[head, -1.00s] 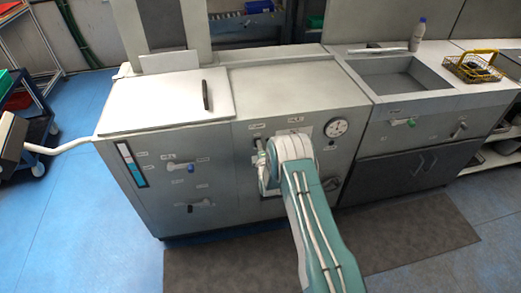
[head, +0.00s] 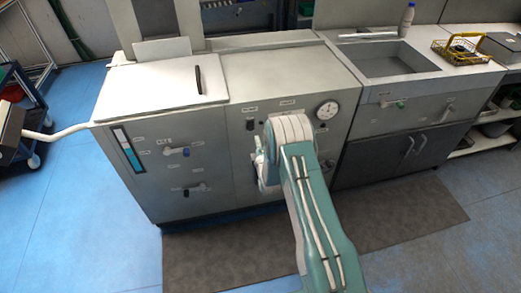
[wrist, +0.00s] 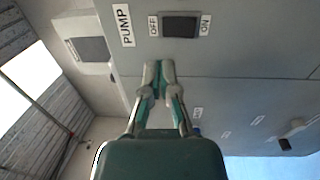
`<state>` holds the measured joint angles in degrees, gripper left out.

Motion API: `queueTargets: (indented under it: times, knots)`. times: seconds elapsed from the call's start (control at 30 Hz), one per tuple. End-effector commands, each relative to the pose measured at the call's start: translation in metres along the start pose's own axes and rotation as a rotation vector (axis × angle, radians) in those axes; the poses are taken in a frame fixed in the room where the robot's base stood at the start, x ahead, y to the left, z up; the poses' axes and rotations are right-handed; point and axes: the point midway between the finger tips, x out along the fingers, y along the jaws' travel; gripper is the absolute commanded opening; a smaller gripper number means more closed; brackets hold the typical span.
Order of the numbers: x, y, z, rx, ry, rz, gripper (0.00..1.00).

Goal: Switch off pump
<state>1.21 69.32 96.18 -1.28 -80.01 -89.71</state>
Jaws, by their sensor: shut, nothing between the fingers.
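The pump switch (wrist: 180,26) is a dark rocker on the grey cabinet front, beside a PUMP label (wrist: 122,25). In the wrist view the OFF label (wrist: 153,26) is on its left and the ON label (wrist: 205,26) on its right. I cannot tell which side is pressed in. My gripper (wrist: 159,68) is shut and empty, with its fingertips just below the switch in the wrist picture and apart from it. In the head view a small dark switch (head: 250,124) shows left of my arm, which hides much of the panel behind it.
A round gauge (head: 327,110) is right of my arm. Valve handles, one blue (head: 186,152) and one green (head: 400,103), stick out of the cabinet fronts. A sink, a bottle (head: 407,19) and a yellow wire basket (head: 465,50) are at the right. A dark mat lies on the floor.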

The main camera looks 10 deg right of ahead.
Motion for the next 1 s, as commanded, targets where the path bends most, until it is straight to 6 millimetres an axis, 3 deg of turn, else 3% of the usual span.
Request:
queueTargets:
  times: [0.1,0.33,1.0]
  knots:
    - [-0.020,0.004,0.000,0.000,0.000,-0.003,0.00]
    - [-0.045,0.010,0.000,0.000,0.000,-0.001,0.00]
    - [-0.046,0.018,0.000,0.014,0.000,-0.008,0.00]
